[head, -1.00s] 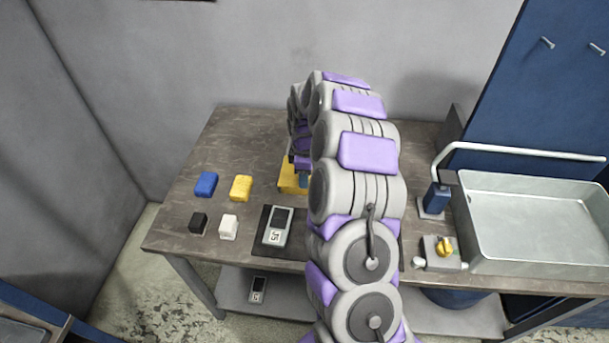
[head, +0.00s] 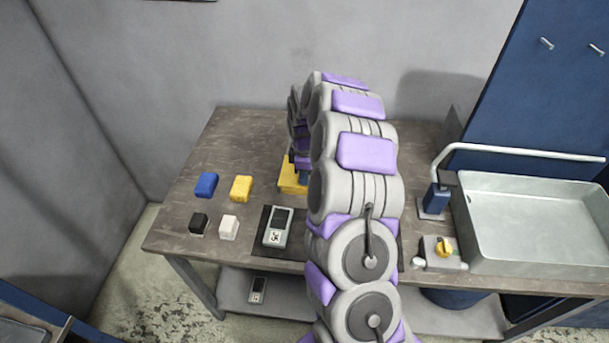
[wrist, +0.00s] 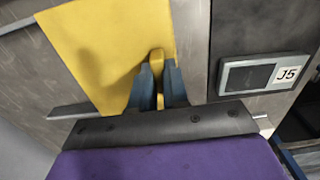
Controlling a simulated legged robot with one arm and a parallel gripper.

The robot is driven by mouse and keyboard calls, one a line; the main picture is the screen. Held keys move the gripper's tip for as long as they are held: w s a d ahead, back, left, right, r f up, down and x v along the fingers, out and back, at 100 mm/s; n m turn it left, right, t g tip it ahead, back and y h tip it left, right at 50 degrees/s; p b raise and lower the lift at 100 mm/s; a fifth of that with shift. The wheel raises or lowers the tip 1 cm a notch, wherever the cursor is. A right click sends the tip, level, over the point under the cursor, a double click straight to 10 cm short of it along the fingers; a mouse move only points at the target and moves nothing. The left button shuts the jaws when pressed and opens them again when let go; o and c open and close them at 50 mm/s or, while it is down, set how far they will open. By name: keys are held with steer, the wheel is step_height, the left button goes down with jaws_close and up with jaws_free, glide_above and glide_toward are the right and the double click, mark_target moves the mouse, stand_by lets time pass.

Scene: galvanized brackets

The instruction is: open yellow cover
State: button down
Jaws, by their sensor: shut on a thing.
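The yellow cover (wrist: 105,50) fills the upper left of the wrist view as a flat yellow panel. In the head view only a yellow part of it (head: 291,176) shows, left of my arm. My gripper (wrist: 158,80) is shut on a small yellow handle (wrist: 157,62) at the cover's lower right edge, with a blue-grey finger on each side. In the head view my arm hides most of the cover and the gripper's fingertips. I cannot tell how far the cover stands open.
A device labelled J5 (wrist: 262,75) lies right of the cover in the wrist view. In the head view, blue (head: 206,184), yellow (head: 241,188), black (head: 198,223) and white (head: 229,227) blocks lie on the table's left. A metal sink (head: 540,215) is at right.

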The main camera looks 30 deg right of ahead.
steer(key=w+d+p, duration=0.1)
steer(key=w, duration=0.1)
steer(key=w+d+p, duration=0.1)
steer(key=w+d, duration=0.1)
steer(key=w, duration=0.1)
steer(key=w+d+p, duration=0.2)
steer(key=w, duration=0.1)
steer(key=shift+d, duration=0.25)
steer(key=shift+w+d, duration=0.15)
steer(key=shift+w, duration=0.2)
steer(key=c, duration=1.1)
jaws_free()
step_height(320, 180, up, 17)
steer(key=p, duration=0.2)
steer(key=shift+r+p, duration=0.15)
steer(key=shift+p, duration=0.25)
